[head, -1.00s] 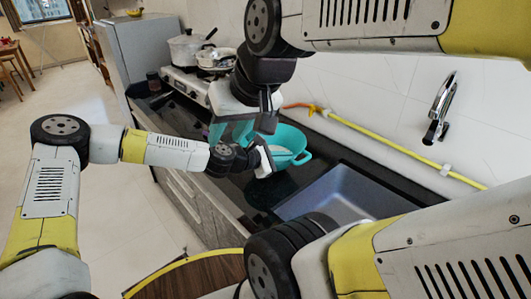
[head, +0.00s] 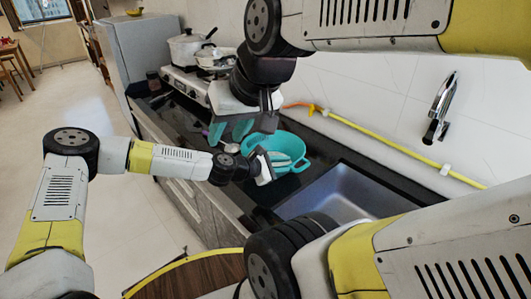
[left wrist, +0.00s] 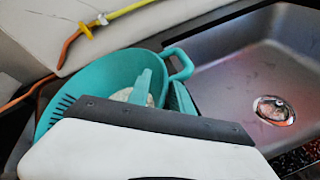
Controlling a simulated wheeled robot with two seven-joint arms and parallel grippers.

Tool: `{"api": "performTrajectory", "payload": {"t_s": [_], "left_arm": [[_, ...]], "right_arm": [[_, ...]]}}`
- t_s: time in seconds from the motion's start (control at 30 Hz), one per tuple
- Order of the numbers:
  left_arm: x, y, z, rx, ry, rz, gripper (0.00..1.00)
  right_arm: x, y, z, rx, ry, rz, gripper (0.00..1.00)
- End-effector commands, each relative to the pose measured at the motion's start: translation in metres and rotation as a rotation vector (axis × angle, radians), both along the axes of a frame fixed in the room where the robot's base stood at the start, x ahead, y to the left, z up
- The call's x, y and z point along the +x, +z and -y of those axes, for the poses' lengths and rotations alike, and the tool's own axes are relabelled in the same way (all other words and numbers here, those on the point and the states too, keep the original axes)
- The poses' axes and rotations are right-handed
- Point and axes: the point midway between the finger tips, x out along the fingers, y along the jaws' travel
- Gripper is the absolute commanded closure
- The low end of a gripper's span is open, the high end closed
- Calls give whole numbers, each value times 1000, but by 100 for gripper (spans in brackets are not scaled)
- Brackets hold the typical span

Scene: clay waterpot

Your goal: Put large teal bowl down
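The large teal bowl (head: 293,143) is upright at the counter by the sink's left edge, with a loop handle on its right. I cannot tell whether its base touches the counter. It also shows in the left wrist view (left wrist: 95,80), with something pale inside. My left gripper (head: 275,163) is at its near rim, one finger inside and the other by the wall near the handle. It appears shut on the rim, though its body hides the contact. My right gripper (head: 231,131) is above the counter left of the bowl, its teal fingers apart and empty.
The sink (head: 335,200) lies directly right of the bowl, with a faucet (head: 440,105) behind it. A yellow pipe (head: 385,150) runs along the back wall. A stove with pots (head: 188,45) stands further left. Small items (head: 230,148) lie below my right gripper.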

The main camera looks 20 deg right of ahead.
Motion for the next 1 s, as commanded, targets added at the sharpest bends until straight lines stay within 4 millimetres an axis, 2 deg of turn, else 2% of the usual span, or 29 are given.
{"api": "performTrajectory", "payload": {"t_s": [0.17,0.27,0.5,0.7,0.83,1.0], "left_arm": [[0,4,-2,0,0,1,74],[-1,8,-14,0,2,0,74],[-8,26,-63,0,3,1,74],[-13,39,-96,-1,3,0,74],[-16,43,-107,0,0,0,74],[-17,45,-112,0,0,1,74]], "right_arm": [[0,0,0,0,0,0,64],[0,0,0,0,0,0,64],[0,0,0,0,0,0,64],[0,0,0,0,0,0,64],[0,0,0,0,0,0,64],[0,0,0,0,0,0,64]]}}
